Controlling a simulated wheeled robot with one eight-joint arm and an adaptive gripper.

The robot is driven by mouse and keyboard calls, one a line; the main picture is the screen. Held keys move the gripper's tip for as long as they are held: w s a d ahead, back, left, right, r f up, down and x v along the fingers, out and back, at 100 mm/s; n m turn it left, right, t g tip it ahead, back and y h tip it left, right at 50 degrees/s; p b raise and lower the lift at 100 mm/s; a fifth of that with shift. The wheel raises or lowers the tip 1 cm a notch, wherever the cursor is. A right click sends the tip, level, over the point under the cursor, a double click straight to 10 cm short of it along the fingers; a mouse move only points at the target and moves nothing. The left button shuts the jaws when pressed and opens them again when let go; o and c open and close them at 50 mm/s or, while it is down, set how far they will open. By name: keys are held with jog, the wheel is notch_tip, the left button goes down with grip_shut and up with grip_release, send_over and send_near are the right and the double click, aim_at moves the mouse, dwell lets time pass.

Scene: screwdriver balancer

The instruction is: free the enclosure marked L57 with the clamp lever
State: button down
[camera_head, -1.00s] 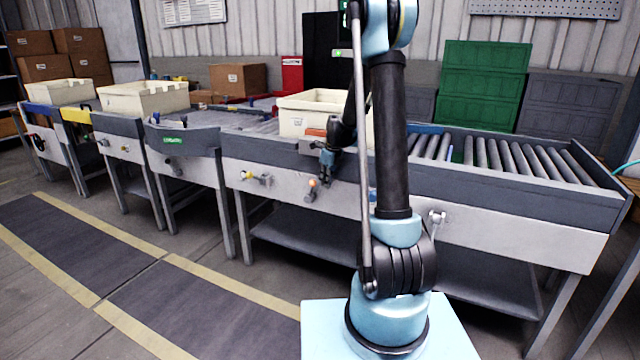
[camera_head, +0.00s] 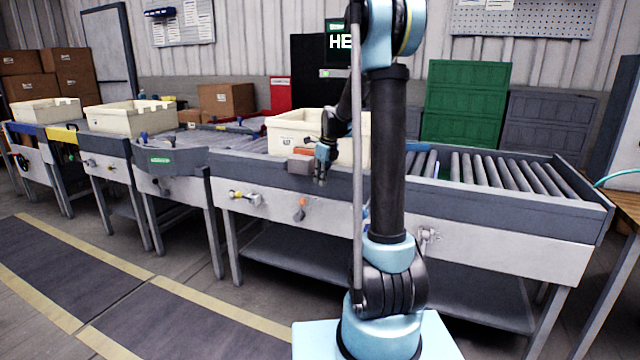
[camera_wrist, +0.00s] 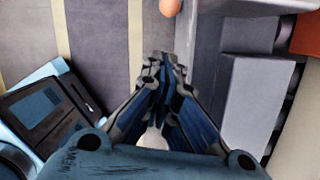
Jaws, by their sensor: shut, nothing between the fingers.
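A cream tote (camera_head: 290,130) with a small label stands on the conveyor behind my gripper; the label is too small to read, so I cannot tell if it is L57. A lever with an orange knob (camera_head: 301,203) sits on the conveyor's front panel. The knob also shows at the top of the wrist view (camera_wrist: 170,6). My gripper (camera_head: 321,176) is shut and empty, above and slightly right of the knob, apart from it. In the wrist view my fingers (camera_wrist: 163,62) meet at their tips. A grey block (camera_head: 300,166) stands at the conveyor edge beside my gripper.
A yellow-knobbed lever (camera_head: 236,195) is further left on the panel, and another fitting (camera_head: 428,235) is to the right. Two more cream totes (camera_head: 130,117) stand on the left conveyors. Bare rollers (camera_head: 510,172) lie to the right. The floor in front (camera_head: 190,310) is clear.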

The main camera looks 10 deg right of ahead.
jog(key=s+d+f+y, duration=0.1)
jog(key=d+f+t+y, duration=0.1)
jog(key=d+f, duration=0.1)
jog(key=s+d+f+y, duration=0.1)
jog(key=f, duration=0.1)
jog(key=shift+s+d+f+t, duration=0.2)
jog(key=shift+s+f+t, duration=0.1)
jog(key=shift+t, duration=0.1)
